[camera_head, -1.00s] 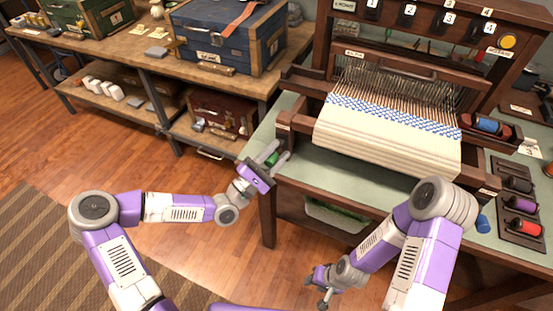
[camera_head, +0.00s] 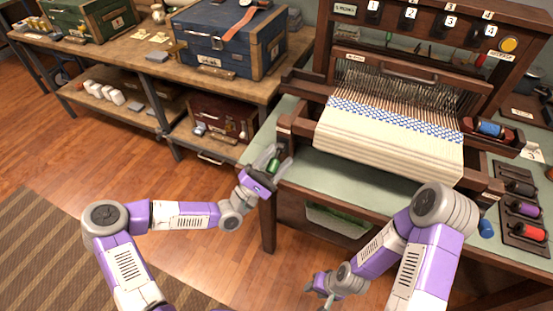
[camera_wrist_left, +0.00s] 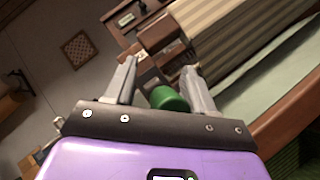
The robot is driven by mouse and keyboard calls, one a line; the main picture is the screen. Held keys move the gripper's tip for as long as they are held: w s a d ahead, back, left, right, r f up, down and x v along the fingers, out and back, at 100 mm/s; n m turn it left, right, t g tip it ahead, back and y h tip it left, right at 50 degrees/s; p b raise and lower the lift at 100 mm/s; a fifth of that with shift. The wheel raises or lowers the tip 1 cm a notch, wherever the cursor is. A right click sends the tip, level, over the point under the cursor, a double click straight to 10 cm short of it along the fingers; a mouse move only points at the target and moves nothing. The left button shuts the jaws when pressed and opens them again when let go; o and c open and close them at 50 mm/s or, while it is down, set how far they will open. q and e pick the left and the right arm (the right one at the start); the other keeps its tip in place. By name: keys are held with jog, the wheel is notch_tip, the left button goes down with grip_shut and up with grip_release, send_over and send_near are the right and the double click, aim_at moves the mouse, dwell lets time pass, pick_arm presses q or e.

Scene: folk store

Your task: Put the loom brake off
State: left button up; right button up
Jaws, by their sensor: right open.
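The loom (camera_head: 395,130) stands on the green table, with white and blue-patterned cloth on it. A green cylinder (camera_head: 276,164), perhaps the brake's grip, is at the loom's left front corner. My left gripper (camera_head: 274,155) is open there, its fingers pointing towards the loom. In the left wrist view the green cylinder (camera_wrist_left: 168,98) lies between the open fingers (camera_wrist_left: 160,82), nearer the right finger; I cannot tell whether it touches. What the cylinder is fixed to is hidden. My right gripper (camera_head: 322,288) is open and empty, low in front of the table.
Spools on a dark rack (camera_head: 523,209) and a blue spool (camera_head: 486,228) are on the table's right. A bench with a blue chest (camera_head: 225,45) stands at the left. The wooden floor between bench and loom is clear.

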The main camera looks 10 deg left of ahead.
pick_arm(q)
jog(key=p+v, duration=0.1)
jog(key=v, duration=0.6)
jog(key=shift+s+a+f, duration=0.1)
jog(key=shift+a+f, duration=0.05)
jog(key=shift+f, duration=0.1)
dwell(0.8)
